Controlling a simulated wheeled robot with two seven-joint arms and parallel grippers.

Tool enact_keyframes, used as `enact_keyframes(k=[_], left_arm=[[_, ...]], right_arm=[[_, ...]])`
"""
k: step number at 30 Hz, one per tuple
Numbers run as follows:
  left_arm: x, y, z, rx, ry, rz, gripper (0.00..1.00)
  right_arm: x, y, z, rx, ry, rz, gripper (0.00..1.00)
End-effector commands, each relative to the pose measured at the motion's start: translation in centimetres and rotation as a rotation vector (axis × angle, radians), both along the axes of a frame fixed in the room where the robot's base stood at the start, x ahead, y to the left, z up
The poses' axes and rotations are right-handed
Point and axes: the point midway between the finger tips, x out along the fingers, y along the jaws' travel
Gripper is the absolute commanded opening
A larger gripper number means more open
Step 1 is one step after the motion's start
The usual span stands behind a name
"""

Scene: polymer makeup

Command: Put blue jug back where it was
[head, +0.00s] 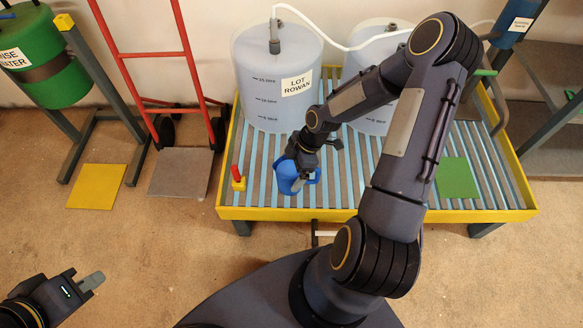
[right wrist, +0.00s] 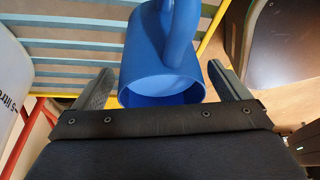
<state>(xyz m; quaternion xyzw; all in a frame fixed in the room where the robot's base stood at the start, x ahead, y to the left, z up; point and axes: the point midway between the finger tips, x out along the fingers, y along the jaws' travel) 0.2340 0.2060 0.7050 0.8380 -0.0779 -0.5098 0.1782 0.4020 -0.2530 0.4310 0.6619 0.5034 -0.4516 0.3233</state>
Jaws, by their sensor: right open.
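The blue jug (head: 284,178) is at the slatted rack, near its front edge and left of its middle. In the right wrist view the blue jug (right wrist: 160,60) shows its open mouth towards the camera and its handle on top. My right gripper (head: 299,180) is at the jug in the head view. In the right wrist view my right gripper (right wrist: 160,67) is open, with one finger on each side of the jug and a gap showing on both sides. My left gripper (head: 84,281) is low at the left, far from the jug; its jaw opening is unclear.
A red hand truck (head: 152,55) stands left.

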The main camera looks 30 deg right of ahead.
Motion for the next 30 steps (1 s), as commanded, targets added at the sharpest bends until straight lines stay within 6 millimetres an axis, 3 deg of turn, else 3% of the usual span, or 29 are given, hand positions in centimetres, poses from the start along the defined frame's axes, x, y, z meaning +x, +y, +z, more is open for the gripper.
enact_keyframes(k=[12, 23, 26, 30], left_arm=[[0.0, 0.0, 3.6, 0.000, 0.000, 0.000, 0.00], [0.0, 0.0, 4.3, 0.000, 0.000, 0.000, 0.00], [0.0, 0.0, 4.3, 0.000, 0.000, 0.000, 0.00], [0.0, 0.0, 4.3, 0.000, 0.000, 0.000, 0.00]], right_arm=[[-0.7, -3.3, 8.2, -0.002, -0.003, -0.004, 0.95], [-1.3, -4.2, 12.1, -0.026, 0.014, -0.040, 0.95], [-2.1, -3.8, 14.9, -0.072, 0.040, -0.138, 0.95], [-4.2, -2.7, 20.4, -0.127, 0.066, -0.379, 0.95]])
